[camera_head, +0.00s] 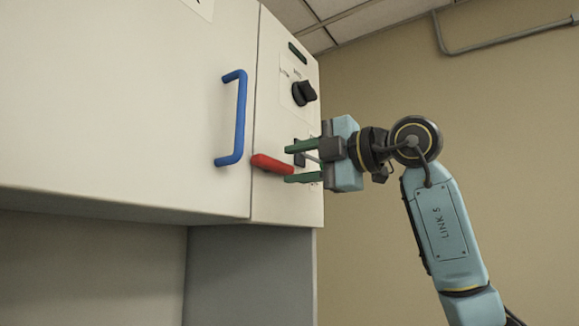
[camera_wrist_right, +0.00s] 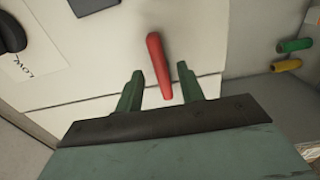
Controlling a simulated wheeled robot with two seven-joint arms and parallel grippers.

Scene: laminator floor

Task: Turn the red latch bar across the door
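The red latch bar (camera_head: 270,163) lies nearly level on the narrow right panel, its left end at the door's seam. It also shows in the wrist view (camera_wrist_right: 157,55). The white door (camera_head: 120,90) fills the left and carries a blue handle (camera_head: 238,118). My right gripper (camera_head: 291,161) is open, its two green fingers pointing at the panel around the bar's right end. In the wrist view the near end of the bar appears between the spread fingertips (camera_wrist_right: 160,71), and I see no grip on it. My left gripper is out of view.
A black knob (camera_head: 304,93) and a dark display (camera_head: 297,52) sit above the latch on the panel. Small green (camera_wrist_right: 294,45) and yellow (camera_wrist_right: 287,65) pieces show at right in the wrist view.

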